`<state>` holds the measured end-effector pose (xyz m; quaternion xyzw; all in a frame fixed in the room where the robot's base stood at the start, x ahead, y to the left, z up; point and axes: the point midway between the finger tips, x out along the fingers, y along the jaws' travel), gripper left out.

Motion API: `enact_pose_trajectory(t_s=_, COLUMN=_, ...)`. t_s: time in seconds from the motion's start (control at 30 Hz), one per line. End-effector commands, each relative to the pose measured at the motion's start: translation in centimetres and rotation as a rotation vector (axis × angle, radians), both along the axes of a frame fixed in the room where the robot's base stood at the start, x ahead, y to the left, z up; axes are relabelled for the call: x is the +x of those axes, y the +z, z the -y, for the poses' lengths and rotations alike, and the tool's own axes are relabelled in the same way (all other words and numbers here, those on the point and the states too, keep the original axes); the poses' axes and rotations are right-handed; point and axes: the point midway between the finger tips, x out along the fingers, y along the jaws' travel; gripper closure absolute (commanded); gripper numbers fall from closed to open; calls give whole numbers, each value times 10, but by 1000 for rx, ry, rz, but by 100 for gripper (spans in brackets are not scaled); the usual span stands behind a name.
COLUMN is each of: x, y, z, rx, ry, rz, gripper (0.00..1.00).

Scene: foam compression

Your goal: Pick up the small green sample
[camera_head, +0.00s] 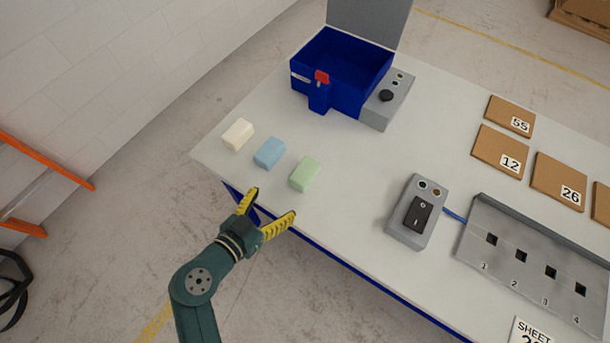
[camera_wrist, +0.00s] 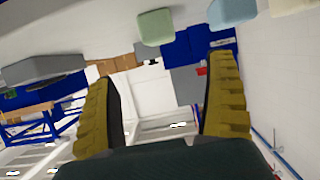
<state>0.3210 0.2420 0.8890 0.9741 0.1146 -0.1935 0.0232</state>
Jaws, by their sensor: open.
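The small green sample (camera_head: 306,174) is a pale green block lying on the white table (camera_head: 350,170) near its front-left edge. It also shows in the wrist view (camera_wrist: 155,27) at the top, just left of centre. My gripper (camera_head: 274,203) has yellow fingers spread apart with nothing between them. In the head view it appears just below the green sample, apart from it, by the table's front edge. In the wrist view the fingers frame the lower middle, and the sample lies beyond their tips.
A blue sample (camera_head: 269,153) and a cream sample (camera_head: 238,134) lie to the left of the green one. A blue box machine (camera_head: 341,70) stands behind. A grey switch box (camera_head: 417,212) and a numbered slot panel (camera_head: 530,262) are to the right. Table around the green sample is clear.

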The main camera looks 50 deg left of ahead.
Motion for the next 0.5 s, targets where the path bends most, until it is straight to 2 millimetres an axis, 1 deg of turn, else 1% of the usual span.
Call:
enact_pose_trajectory(t_s=0.03, x=13, y=-6, z=-2, rx=3, ry=-7, rz=-1, gripper=13)
enact_pose_trajectory(t_s=0.2, x=48, y=-21, z=-10, rx=1, ry=-5, rz=1, gripper=13)
enact_pose_trajectory(t_s=0.3, x=60, y=-26, z=-14, rx=2, ry=-2, rz=-1, gripper=13)
enact_pose_trajectory(t_s=0.43, x=72, y=-30, z=-16, rx=1, ry=-2, rz=0, gripper=13)
enact_pose_trajectory(t_s=0.5, x=83, y=-35, z=-19, rx=3, ry=-3, rz=-1, gripper=13)
